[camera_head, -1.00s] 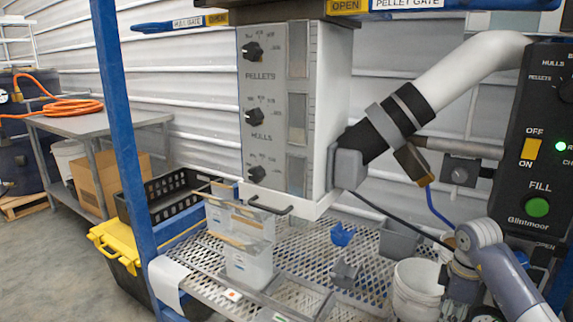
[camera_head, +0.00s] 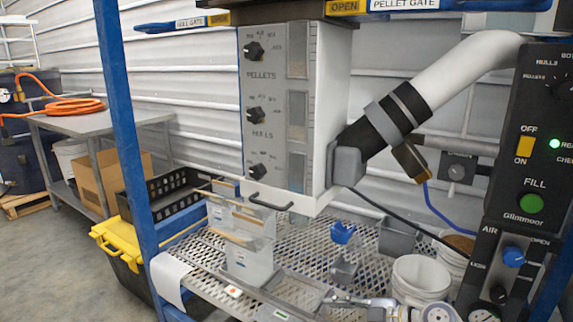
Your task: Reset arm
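My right gripper (camera_head: 348,300) shows only in part at the bottom edge, low in front of the mesh shelf, with my arm coming in to its right. Its fingers are small and partly cut off, so I cannot tell whether it is open or shut. I see nothing clearly held in it. My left gripper is out of view. The hopper box (camera_head: 290,120) with its dials for pellets and hulls hangs above the shelf. The control panel (camera_head: 530,150) at the right has a green fill button and a lit green lamp.
Clear bins (camera_head: 248,255) stand on the mesh shelf (camera_head: 300,245) below the hopper. White buckets (camera_head: 418,280) stand near my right gripper. A blue scoop (camera_head: 342,232) and a grey bin (camera_head: 397,238) lie behind. A blue post (camera_head: 130,150) rises at the left.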

